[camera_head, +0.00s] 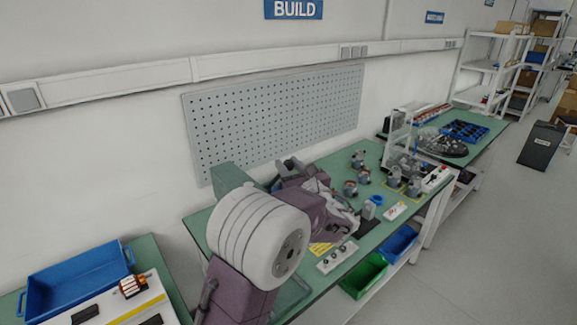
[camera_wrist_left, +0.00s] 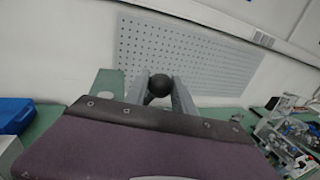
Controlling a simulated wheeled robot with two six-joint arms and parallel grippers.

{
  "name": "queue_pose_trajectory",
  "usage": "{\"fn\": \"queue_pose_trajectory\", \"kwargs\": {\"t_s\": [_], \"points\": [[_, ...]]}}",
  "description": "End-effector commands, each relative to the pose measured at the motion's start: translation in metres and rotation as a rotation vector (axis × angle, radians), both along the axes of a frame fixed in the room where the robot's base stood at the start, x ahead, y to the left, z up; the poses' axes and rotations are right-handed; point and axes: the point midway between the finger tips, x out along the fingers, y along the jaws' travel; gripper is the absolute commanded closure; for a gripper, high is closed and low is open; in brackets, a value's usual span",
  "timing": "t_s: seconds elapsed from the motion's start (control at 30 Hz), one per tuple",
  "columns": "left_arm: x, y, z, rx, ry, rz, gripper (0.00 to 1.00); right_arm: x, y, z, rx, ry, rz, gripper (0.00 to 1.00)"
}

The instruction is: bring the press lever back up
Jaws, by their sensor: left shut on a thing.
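My left arm comes in from the bottom of the head view, and its purple wrist covers much of the bench behind it. My left gripper (camera_head: 288,165) is at the far side of that wrist, near the pegboard. In the left wrist view, its two grey fingers (camera_wrist_left: 161,94) are shut on the round black knob (camera_wrist_left: 160,84) of the press lever. The lever's shaft is hidden behind the fingers and wrist. A green block (camera_head: 230,177), perhaps part of the press, stands left of the wrist; most of the press is hidden. My right gripper is not in view.
A grey pegboard (camera_head: 275,112) hangs on the wall behind. On the green bench right of the arm stand several small grey and copper parts (camera_head: 363,176) and a control box (camera_head: 337,256). Blue (camera_head: 399,243) and green (camera_head: 364,275) bins sit below its front edge. A blue tray (camera_head: 78,281) lies left.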

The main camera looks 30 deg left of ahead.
Motion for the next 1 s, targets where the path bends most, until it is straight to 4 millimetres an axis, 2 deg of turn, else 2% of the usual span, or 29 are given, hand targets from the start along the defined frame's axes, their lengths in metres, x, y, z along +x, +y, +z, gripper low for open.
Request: {"fn": "queue_pose_trajectory", "kwargs": {"t_s": [0.8,1.0], "points": [[0.0,0.0,0.001,0.0,0.0,0.0,1.0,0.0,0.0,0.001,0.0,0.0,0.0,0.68],[0.002,0.006,0.01,-0.031,0.011,0.001,1.0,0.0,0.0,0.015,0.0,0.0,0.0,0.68]]}}
